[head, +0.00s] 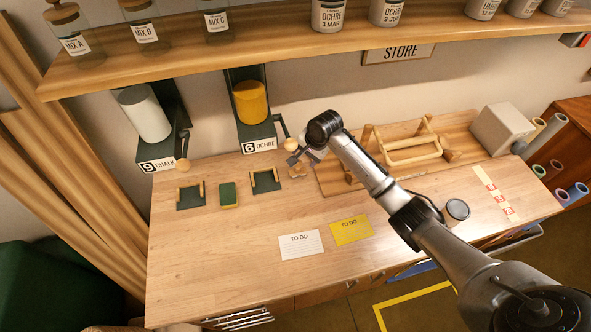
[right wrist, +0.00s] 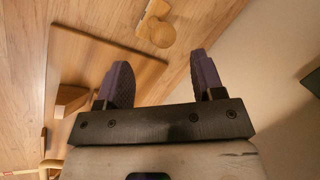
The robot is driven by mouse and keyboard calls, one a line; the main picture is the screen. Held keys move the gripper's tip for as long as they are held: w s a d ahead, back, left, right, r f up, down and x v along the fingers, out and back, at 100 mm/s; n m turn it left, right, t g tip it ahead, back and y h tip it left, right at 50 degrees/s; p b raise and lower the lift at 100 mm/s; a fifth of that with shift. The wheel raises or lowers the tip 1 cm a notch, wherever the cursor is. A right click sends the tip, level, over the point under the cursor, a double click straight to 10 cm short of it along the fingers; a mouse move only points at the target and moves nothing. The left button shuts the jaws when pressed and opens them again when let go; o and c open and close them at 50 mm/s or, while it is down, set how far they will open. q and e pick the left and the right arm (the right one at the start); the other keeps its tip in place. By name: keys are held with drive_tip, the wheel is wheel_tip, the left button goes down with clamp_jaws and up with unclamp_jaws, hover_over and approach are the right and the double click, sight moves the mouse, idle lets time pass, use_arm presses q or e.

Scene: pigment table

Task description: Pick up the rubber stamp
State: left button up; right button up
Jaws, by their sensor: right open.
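The rubber stamp looks to be the small wooden piece with a round knob (right wrist: 162,32) in the right wrist view. It lies on the table beyond my open fingers, apart from them. In the head view a small wooden piece (head: 298,171), probably the same one, shows just below my right gripper, partly hidden by it. My right gripper (head: 296,157) is over the back of the table, left of the wooden board. In the right wrist view its two dark fingers (right wrist: 160,82) are spread with nothing between them. My left gripper is not in view.
A wooden board (head: 335,188) with a wooden frame (head: 412,153) lies right of the gripper. The ochre dispenser (head: 257,130) stands close on the left. A shelf (head: 260,48) of jars overhangs the back.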

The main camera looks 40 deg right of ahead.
sight(298, 164)
drive_tip(key=shift+b+x, duration=0.4)
drive_tip(key=shift+x, duration=3.2)
drive_tip(key=shift+w+a+r, duration=0.1)
drive_tip(key=shift+w+a, duration=0.05)
drive_tip(key=shift+w, duration=0.05)
drive_tip(key=shift+c, duration=0.3)
drive_tip(key=c, duration=0.9)
drive_tip(key=shift+r, duration=0.15)
drive_tip(key=shift+c, duration=0.2)
wheel_tip(298, 164, up, 4)
drive_tip(key=shift+r, duration=0.1)
drive_tip(key=s+d+r+p, duration=0.1)
drive_tip(key=s+d+r, duration=0.5)
drive_tip(key=s+d, duration=0.2)
drive_tip(key=shift+d+r, duration=0.2)
drive_tip(key=shift+r, duration=0.1)
